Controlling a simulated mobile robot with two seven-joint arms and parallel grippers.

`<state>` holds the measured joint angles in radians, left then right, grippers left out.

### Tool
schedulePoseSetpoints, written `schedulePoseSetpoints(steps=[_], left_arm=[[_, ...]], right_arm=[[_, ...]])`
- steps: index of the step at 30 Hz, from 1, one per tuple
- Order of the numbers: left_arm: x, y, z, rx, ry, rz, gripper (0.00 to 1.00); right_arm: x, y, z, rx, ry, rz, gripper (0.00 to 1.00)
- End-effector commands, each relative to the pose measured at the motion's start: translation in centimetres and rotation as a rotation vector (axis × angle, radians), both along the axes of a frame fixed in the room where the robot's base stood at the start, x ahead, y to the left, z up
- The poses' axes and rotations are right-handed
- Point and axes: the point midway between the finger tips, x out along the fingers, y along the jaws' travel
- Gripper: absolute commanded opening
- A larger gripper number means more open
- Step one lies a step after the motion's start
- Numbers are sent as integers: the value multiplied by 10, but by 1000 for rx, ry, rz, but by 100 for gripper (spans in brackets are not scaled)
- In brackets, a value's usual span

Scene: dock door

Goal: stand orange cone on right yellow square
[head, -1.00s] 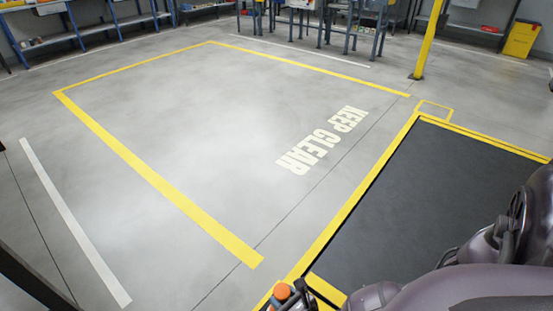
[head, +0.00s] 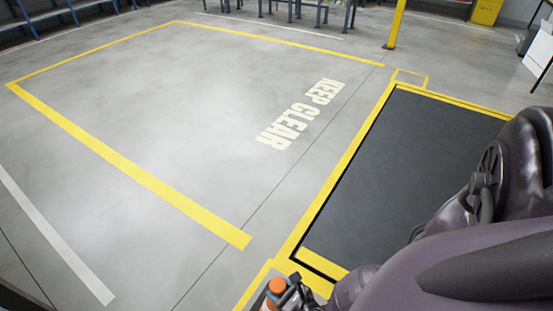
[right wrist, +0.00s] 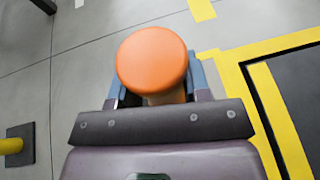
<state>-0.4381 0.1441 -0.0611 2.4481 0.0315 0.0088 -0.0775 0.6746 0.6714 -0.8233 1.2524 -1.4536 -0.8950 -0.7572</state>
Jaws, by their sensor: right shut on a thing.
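The orange cone is in my right gripper (head: 284,293), at the bottom edge of the head view; only a small orange part of the cone (head: 277,286) shows there. In the right wrist view its round orange end (right wrist: 152,58) faces the camera, between the blue-grey fingers, which are shut on it. The cone's other end is hidden. A small yellow-outlined square (head: 427,82) lies at the far corner of the dark plate. Another yellow outline (head: 250,289) shows partly beside the plate's near corner, close to the gripper. My left gripper is not in view.
The dark plate (head: 400,170) with yellow borders lies at the right. A large yellow-lined area with KEEP CLEAR lettering (head: 300,114) is empty. A yellow post (head: 396,22) stands beyond the far square. Another yellow post with a dark base (right wrist: 22,147) shows in the right wrist view.

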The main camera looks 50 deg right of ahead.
Motion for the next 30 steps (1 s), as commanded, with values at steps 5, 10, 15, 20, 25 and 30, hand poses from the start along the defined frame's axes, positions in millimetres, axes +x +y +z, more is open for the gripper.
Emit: schedulePoseSetpoints(steps=[5,10,15,20,25,30], left_arm=[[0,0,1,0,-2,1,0],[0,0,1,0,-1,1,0],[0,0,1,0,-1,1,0],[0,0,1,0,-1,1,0],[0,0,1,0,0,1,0],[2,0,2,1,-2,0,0]], right_arm=[[2,0,2,1,-5,0,0],[2,0,-1,0,-4,-1,0],[1,0,-1,0,-2,0,68],[1,0,-1,0,-2,0,72],[1,0,0,0,-2,0,72],[3,-1,4,-1,-3,0,72]])
